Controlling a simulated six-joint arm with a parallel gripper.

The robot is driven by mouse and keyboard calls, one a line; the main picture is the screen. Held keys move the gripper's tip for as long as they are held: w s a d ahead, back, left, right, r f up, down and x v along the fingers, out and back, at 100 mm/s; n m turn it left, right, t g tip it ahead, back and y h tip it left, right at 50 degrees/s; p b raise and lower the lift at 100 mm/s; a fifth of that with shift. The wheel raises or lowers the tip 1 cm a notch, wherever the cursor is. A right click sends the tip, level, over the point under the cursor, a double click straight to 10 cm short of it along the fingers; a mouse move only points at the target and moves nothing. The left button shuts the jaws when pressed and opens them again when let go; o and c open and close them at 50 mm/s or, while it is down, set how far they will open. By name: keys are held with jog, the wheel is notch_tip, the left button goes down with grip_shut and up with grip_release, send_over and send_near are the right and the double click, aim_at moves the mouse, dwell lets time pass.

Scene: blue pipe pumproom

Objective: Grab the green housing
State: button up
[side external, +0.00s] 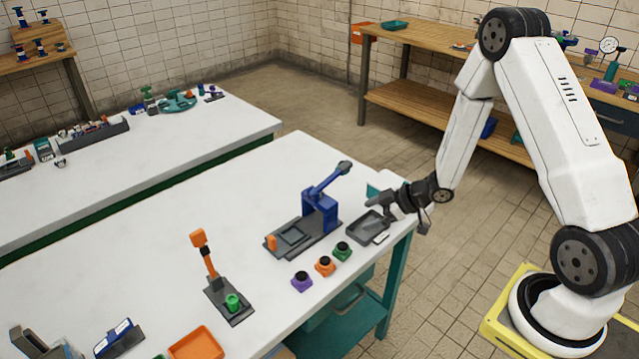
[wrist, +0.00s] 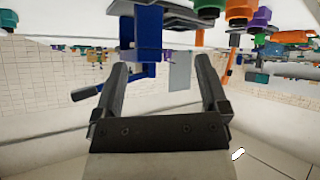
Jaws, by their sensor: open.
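The green housing (side external: 342,250) is a small green block with a dark round top. It sits on the white table at the right end of a short row, beside an orange housing (side external: 325,265) and a purple housing (side external: 301,281). In the wrist view, where the scene appears upside down, the green housing (wrist: 209,10) is at the top edge, partly cut off. My gripper (side external: 372,202) is open and empty above the table's right edge, behind and right of the green housing, apart from it. Its two fingers (wrist: 161,64) also show in the wrist view.
A blue lever press (side external: 320,210) on a grey base stands left of my gripper. A grey tray (side external: 368,228) lies just below it. An orange-handled fixture (side external: 208,262) holding a green cup and an orange tray (side external: 196,344) are nearer the camera.

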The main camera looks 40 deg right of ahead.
aim_at(344, 245)
jog(key=s+f+y, duration=0.1)
jog(key=s+f+n+y, duration=0.1)
jog(key=y, duration=0.1)
jog(key=shift+s+a+f+y, duration=0.3)
jog(key=shift+a, duration=0.1)
jog(key=shift+w+a+f+n+y, duration=0.15)
jog(key=shift+a+f+y, duration=0.2)
jog(key=shift+a, duration=0.25)
jog(key=shift+w+a+f+n+y, duration=0.15)
jog(key=shift+a+f+y, duration=0.2)
jog(key=shift+a, duration=0.2)
jog(key=shift+a, duration=0.1)
jog(key=shift+x, duration=2.5)
jog(key=shift+f, duration=0.15)
jog(key=shift+s, duration=0.1)
grip_shut()
